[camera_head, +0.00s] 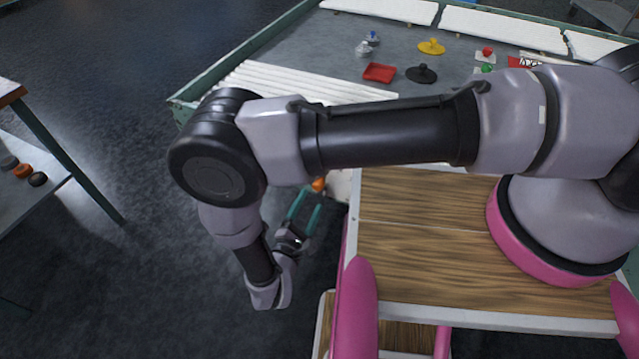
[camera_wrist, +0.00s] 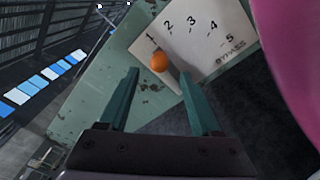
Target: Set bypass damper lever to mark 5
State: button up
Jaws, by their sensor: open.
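The bypass plate (camera_wrist: 207,42) is a pale panel on a worn green metal face, with printed marks 1 to 5 and the word BYPASS. The lever's round orange knob (camera_wrist: 159,62) stands close to mark 1; the lever's arm is mostly hidden behind it. My gripper (camera_wrist: 159,74) is open, its two teal fingers pointing at the plate. In the wrist view the knob appears between the fingertips; I cannot tell whether they reach its depth. In the head view the knob (camera_head: 318,184) shows just beyond my gripper (camera_head: 312,198), and the plate (camera_head: 341,187) is partly hidden.
A large grey-topped table (camera_head: 400,30) with a red tray (camera_head: 380,72), yellow and black knobbed pieces and white strips lies behind my arm. A side shelf (camera_head: 35,190) with small round items stands at left. Open floor (camera_head: 130,120) lies between them.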

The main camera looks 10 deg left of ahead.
aim_at(316, 189)
jog(key=x, duration=0.8)
jog(key=shift+c, duration=0.3)
grip_shut()
